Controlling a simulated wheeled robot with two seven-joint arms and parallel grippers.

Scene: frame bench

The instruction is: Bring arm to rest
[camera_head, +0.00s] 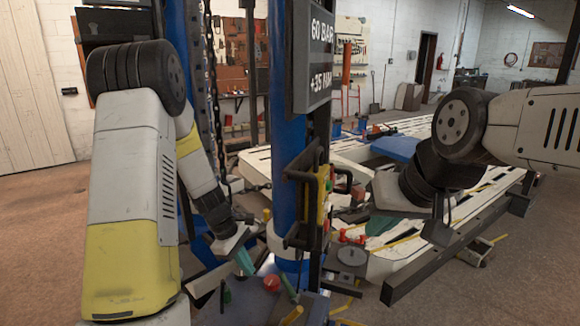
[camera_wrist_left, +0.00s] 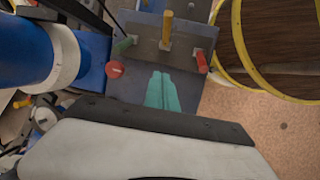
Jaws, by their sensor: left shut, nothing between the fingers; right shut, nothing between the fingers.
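My left arm comes in from the left in the head view and reaches down beside the blue post (camera_head: 289,120). My left gripper (camera_head: 246,264) has teal fingers and points down over a small work surface with tools. In the left wrist view its fingers (camera_wrist_left: 161,92) lie side by side, shut and empty. My right arm comes in from the right. My right gripper (camera_head: 378,226) is shut and empty, near the red knobs and yellow bars of the frame bench (camera_head: 420,125). Its fingers are partly hidden.
A grey sign (camera_head: 313,55) hangs on the post. A red round piece (camera_wrist_left: 116,68), a green handle (camera_wrist_left: 122,46) and a yellow-topped peg (camera_wrist_left: 167,30) stand close to my left fingers. A dark beam (camera_head: 450,245) lies below my right arm. Open floor shows at far left.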

